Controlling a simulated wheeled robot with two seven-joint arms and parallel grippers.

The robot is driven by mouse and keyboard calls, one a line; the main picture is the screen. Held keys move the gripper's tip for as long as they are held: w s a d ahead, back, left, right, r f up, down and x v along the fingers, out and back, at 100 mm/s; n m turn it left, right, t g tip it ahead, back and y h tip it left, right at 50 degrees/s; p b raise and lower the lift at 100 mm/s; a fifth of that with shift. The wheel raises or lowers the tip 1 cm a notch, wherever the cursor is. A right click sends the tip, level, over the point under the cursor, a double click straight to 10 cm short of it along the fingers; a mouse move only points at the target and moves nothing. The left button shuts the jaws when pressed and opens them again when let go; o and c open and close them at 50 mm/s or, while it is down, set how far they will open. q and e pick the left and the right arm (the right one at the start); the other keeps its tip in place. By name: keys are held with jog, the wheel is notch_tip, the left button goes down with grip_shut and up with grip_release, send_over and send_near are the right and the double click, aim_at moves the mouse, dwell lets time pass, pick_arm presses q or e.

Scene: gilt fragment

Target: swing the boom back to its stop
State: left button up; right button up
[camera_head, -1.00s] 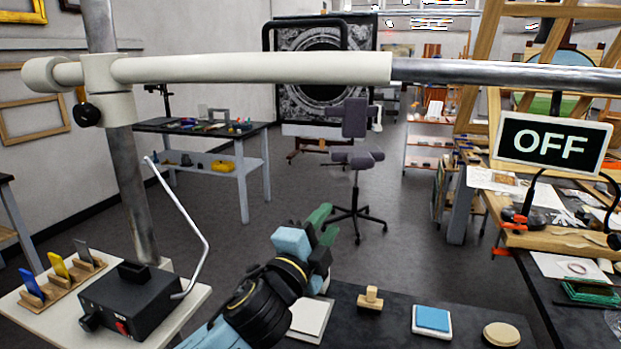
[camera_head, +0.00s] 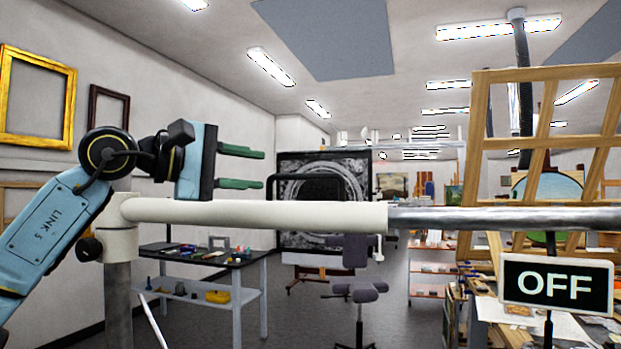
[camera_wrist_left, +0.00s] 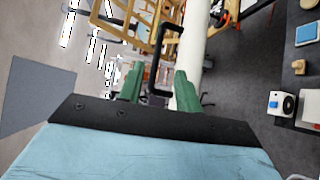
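The boom (camera_head: 260,214) is a long white tube with a bare metal outer length. It runs level across the head view from a white collar (camera_head: 117,225) on an upright metal post (camera_head: 118,305). A black loop-shaped bar (camera_head: 320,176) shows beside the boom; it also shows in the left wrist view (camera_wrist_left: 155,62). My left gripper (camera_head: 262,168) is open and empty, its green fingers apart, above the boom in the picture. In the left wrist view the boom (camera_wrist_left: 194,45) passes beyond the right finger. I cannot pick out the stop. My right gripper is out of view.
A black knob (camera_head: 88,249) sits at the collar. An OFF sign (camera_head: 556,285) stands low at the right, before a wooden lattice frame (camera_head: 480,130). A stool (camera_head: 355,290) and a side table (camera_head: 215,258) stand beyond the boom.

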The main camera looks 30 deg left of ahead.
aim_at(307, 177)
pick_arm(q)
jog(key=p+x, duration=0.1)
jog(key=x, duration=0.7)
jog(key=p+x, duration=0.1)
jog(key=x, duration=0.3)
jog(key=shift+w+a+p, duration=0.2)
jog(key=shift+w+p, duration=0.1)
jog(key=shift+w, duration=0.3)
jog(key=shift+c, duration=0.4)
grip_shut()
